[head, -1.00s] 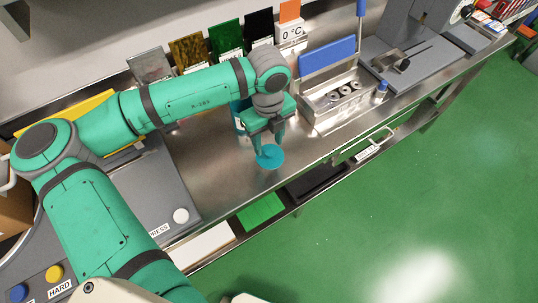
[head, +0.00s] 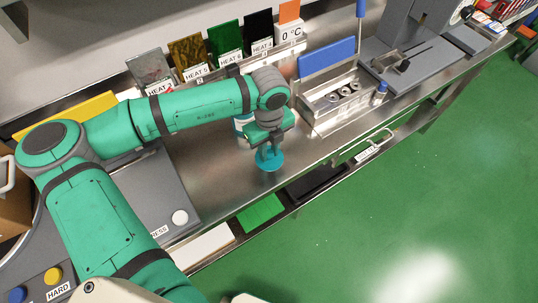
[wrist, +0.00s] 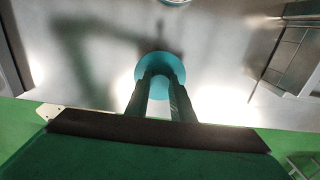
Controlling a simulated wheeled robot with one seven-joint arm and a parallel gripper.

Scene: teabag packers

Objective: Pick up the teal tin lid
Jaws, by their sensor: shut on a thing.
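The teal tin lid (head: 270,164) is a round teal disc at the front part of the steel bench, below my gripper in the head view. It also shows in the wrist view (wrist: 143,71), where my fingers cover its middle and near side. My gripper (head: 268,154) points down with its fingers close together, shut on the lid's middle. In the wrist view the fingertips (wrist: 161,74) meet the lid's top. The part that they grip is hidden between them. I cannot tell whether the lid touches the bench.
A tin with a teal band (head: 241,122) stands just behind my gripper, partly hidden. A steel box with round holes (head: 338,103) and a blue panel (head: 326,57) stand to the right. The bench's front edge is close to the lid.

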